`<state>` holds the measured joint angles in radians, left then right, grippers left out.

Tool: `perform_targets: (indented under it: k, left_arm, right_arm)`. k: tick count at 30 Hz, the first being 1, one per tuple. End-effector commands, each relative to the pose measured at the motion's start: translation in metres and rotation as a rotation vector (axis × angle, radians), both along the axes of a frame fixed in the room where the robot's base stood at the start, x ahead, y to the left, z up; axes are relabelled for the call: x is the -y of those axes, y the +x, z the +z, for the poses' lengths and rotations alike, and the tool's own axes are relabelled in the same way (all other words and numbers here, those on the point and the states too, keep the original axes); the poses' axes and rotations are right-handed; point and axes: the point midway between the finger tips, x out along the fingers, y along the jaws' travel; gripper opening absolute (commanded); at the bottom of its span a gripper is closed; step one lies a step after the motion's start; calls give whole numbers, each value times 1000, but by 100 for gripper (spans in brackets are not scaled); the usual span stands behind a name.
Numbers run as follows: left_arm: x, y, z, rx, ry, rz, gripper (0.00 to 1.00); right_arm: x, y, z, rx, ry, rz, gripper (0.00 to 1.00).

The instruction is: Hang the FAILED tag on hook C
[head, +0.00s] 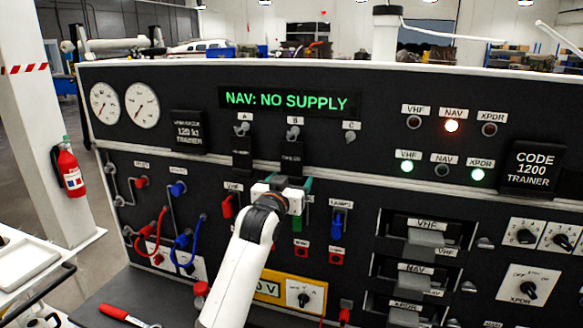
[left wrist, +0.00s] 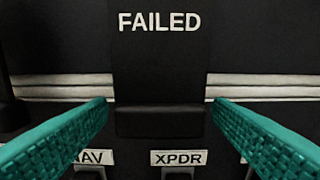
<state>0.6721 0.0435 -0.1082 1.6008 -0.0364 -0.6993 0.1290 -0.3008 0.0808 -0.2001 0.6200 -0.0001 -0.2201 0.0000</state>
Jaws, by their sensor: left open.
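The FAILED tag (left wrist: 160,68) is a black plate with white lettering, and it fills the middle of the left wrist view. In the head view it appears to be the black tag (head: 291,158) hanging under hook B (head: 292,133); its lettering is too small to read there. Hook C (head: 350,136) is to its right and has no tag on it. My left gripper (head: 289,183) is in front of the panel, just below the tag. Its teal fingers (left wrist: 160,102) are open, one on each side of the tag's lower part, apparently without gripping it. My right gripper is out of view.
Another black tag (head: 242,155) hangs under hook A (head: 242,128). Below are a red switch (head: 227,207), a blue switch (head: 337,226) and cable loops (head: 187,245). A pale ledge (head: 400,178) crosses the panel. The panel around hook C is clear.

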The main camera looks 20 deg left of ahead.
Motion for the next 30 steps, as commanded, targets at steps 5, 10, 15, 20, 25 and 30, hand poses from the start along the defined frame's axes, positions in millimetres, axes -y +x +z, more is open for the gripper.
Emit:
perform_targets:
  k: [5,10,15,20,25,30]
  left_arm:
    - [0,0,0,0,0,0,75]
    - [0,0,0,-1,0,0,75]
    - [0,0,1,-1,0,0,75]
    - [0,0,0,0,0,0,75]
    - [0,0,0,0,0,0,61]
    - [0,0,0,0,0,0,34]
  right_arm:
    - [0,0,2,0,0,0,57]
    - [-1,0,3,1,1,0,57]
    - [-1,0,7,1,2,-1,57]
    - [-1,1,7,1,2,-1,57]
    - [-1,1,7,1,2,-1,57]
    - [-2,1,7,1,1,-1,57]
